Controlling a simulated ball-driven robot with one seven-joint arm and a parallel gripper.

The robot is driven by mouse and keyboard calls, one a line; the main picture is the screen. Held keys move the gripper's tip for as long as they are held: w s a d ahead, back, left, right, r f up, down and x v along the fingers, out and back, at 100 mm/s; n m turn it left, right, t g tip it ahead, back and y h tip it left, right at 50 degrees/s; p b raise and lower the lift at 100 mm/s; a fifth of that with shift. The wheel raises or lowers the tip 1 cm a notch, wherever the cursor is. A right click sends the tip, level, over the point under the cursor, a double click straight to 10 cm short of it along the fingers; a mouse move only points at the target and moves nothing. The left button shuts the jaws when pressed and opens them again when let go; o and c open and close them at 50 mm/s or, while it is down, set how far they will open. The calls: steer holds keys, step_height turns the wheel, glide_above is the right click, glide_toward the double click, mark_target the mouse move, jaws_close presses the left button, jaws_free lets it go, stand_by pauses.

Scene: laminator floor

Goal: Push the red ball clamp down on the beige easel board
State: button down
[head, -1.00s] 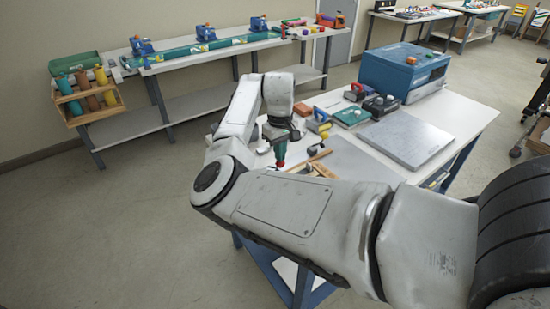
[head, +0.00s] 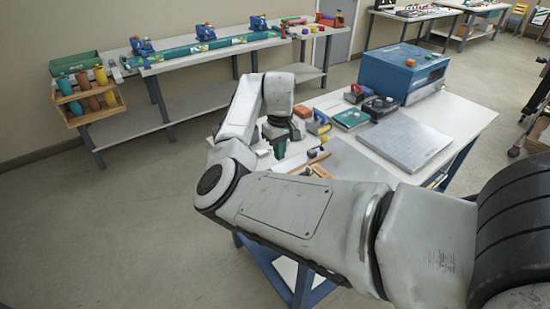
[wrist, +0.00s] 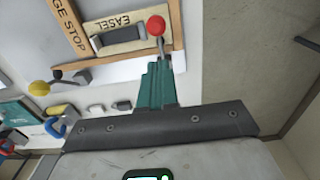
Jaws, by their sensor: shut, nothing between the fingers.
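The red ball (wrist: 156,25) stands on a thin metal stem at the corner of the beige easel board (wrist: 122,36), whose label reads "EASEL". A dark bar lies on the board beside the label. My gripper (wrist: 158,64) has its green fingers together, with nothing between them. In the wrist view the fingertips point toward the ball and overlap the lower stem; I cannot tell whether they touch it. In the head view my gripper (head: 279,153) points down over the near table, and the ball is not visible there.
A second wooden frame (wrist: 68,22) reads "GE STOP". A yellow ball (wrist: 39,88) on a lever sits left of the easel. A grey plate (head: 405,140) and a blue machine (head: 402,73) stand on the same table. Open floor (wrist: 240,50) lies beyond the table edge.

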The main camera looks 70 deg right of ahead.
step_height(320, 180, up, 5)
steer(key=p, duration=0.2)
steer(key=shift+r+p, duration=0.1)
steer(key=shift+p, duration=0.2)
stand_by(0.6)
steer(key=s+a+f+h+b, duration=0.35)
steer(key=s+a+f, duration=0.25)
steer(key=f, duration=0.3)
steer(key=s+a+f+n+y, duration=0.1)
steer(key=s+a+f, duration=0.2)
steer(key=a, duration=0.6)
steer(key=s+a+f+n+y+b, duration=0.1)
steer(key=a+f, duration=0.4)
steer(key=a, duration=0.5)
steer(key=s+a+f+n+t+y+b, duration=0.1)
steer(key=s+a+f+n, duration=0.2)
steer(key=s+a, duration=0.3)
steer(key=a+f, duration=0.1)
steer(key=a, duration=0.2)
steer(key=shift+a, duration=0.35)
